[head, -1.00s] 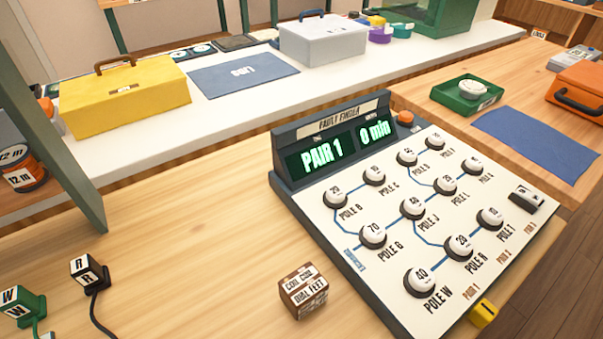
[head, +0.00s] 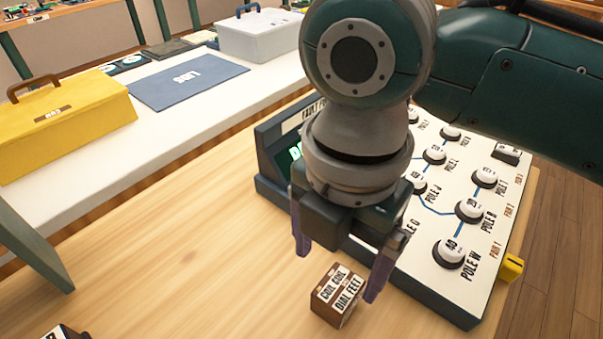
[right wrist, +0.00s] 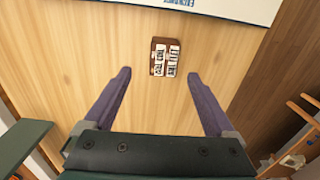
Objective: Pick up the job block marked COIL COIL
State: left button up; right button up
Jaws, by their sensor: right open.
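The job block (head: 339,294) is a small brown block with white labels reading COIL COIL and DIAL FEET. It sits on the wooden table in front of the dial panel. It also shows in the right wrist view (right wrist: 165,58), ahead of the fingertips and between their lines. My right gripper (head: 337,270) is open, with purple fingers, above and just behind the block in the head view. In the right wrist view its fingers (right wrist: 158,74) are wide apart with nothing between them. My left gripper does not show.
The fault finder panel (head: 460,270) with its dials stands right behind the block, partly hidden by my right arm. A yellow toolbox (head: 70,125), a blue mat (head: 187,82) and a grey box (head: 258,36) are on the white counter.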

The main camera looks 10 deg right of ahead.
aim_at(339, 287)
jog(key=f, duration=0.2)
jog(key=f+b, duration=0.1)
jog(key=f, duration=0.4)
jog(key=shift+s+d, duration=0.1)
jog(key=shift+d, duration=0.3)
jog(key=shift+r, duration=0.1)
jog(key=shift+c, duration=0.3)
grip_shut()
